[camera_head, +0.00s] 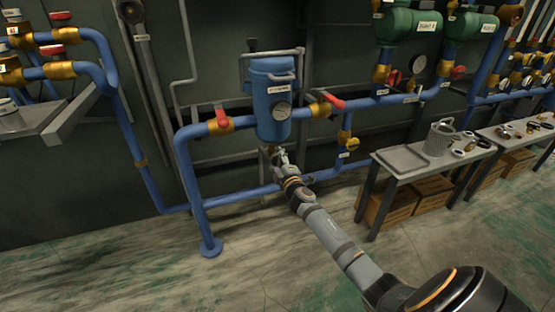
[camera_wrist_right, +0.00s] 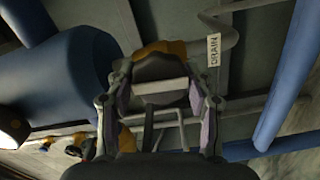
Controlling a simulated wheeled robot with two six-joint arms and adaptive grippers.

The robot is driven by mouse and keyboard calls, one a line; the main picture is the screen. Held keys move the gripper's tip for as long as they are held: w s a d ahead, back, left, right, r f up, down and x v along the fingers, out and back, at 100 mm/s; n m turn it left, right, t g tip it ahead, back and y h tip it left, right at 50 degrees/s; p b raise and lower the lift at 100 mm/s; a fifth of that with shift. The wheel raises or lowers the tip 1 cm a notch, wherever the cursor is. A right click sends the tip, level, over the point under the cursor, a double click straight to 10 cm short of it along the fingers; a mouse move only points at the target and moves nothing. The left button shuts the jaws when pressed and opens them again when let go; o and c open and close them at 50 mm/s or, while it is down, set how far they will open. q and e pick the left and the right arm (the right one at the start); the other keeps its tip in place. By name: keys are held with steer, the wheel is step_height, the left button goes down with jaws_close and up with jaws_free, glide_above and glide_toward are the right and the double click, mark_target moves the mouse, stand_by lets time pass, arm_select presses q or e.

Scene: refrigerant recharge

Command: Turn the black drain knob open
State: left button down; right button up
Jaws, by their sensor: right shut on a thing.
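The black drain knob (camera_wrist_right: 160,68) sits between the two fingers of my right gripper (camera_wrist_right: 159,84) in the right wrist view. The fingers close on it from both sides. A white tag reading DRAIN (camera_wrist_right: 213,50) hangs on the grey pipe just right of the knob. In the head view my right gripper (camera_head: 278,158) reaches up under the blue filter vessel (camera_head: 270,95), at its bottom outlet. The knob is too small and covered to make out there. My left gripper is not in view.
A red-handled valve (camera_head: 221,118) is left of the vessel and another (camera_head: 327,99) right of it. A bench (camera_head: 385,163) with a tray and basket is farther right. Open floor lies in front.

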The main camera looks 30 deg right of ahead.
steer(key=shift+f+n, duration=0.1)
steer(key=shift+n, duration=0.4)
steer(key=o, duration=1.2)
steer(key=shift+s, duration=0.1)
steer(key=v, duration=1.2)
